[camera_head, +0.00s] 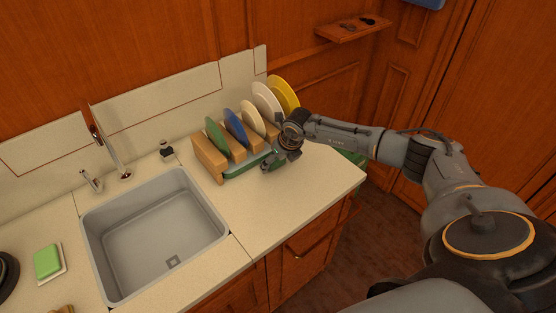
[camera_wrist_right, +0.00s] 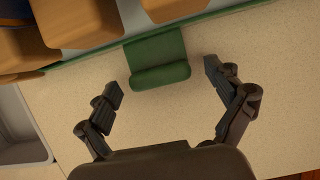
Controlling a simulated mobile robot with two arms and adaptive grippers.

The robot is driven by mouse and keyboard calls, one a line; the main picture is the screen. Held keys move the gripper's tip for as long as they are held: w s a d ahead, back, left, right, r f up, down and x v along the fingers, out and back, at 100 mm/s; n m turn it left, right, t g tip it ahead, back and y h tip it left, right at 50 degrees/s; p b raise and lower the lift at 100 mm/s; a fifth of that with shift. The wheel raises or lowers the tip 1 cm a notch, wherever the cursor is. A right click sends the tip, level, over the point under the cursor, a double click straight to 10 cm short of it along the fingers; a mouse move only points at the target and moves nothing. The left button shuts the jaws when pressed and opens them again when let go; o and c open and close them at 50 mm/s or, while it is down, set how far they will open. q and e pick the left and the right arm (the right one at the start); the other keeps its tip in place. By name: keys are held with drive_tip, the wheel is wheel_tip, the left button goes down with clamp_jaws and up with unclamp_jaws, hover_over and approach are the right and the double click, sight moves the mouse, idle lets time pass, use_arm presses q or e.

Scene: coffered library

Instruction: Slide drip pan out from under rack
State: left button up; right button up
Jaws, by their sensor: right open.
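The wooden rack (camera_head: 207,160) stands on the counter against the back wall and holds several coloured plates. The green drip pan (camera_head: 236,170) shows as a low strip under the rack's front. In the right wrist view, the pan's green pull tab with a rolled front edge (camera_wrist_right: 161,76) sticks out over the counter. My right gripper (camera_head: 272,162) is at the rack's front right. In the right wrist view its open fingers (camera_wrist_right: 163,80) stand on either side of the tab, with gaps on both sides. Most of the pan is hidden under the rack. My left gripper is not in view.
A grey sink (camera_head: 150,235) with a tap (camera_head: 108,145) lies left of the rack. A green sponge (camera_head: 47,261) is on the far left. The counter (camera_head: 275,205) in front of the rack is clear up to its front edge.

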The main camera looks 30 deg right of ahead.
sight(295, 183)
drive_tip(key=shift+c, duration=0.3)
drive_tip(key=shift+r, duration=0.1)
drive_tip(key=c, duration=1.4)
drive_tip(key=shift+s+d+p, duration=0.15)
drive_tip(key=shift+s+p, duration=0.8)
drive_tip(key=shift+s, duration=0.65)
drive_tip(key=shift+s+p, duration=0.3)
drive_tip(key=shift+s, duration=0.55)
drive_tip(key=shift+s+d+p, duration=0.2)
drive_tip(key=shift+s+p, duration=0.6)
drive_tip(key=shift+s, duration=1.5)
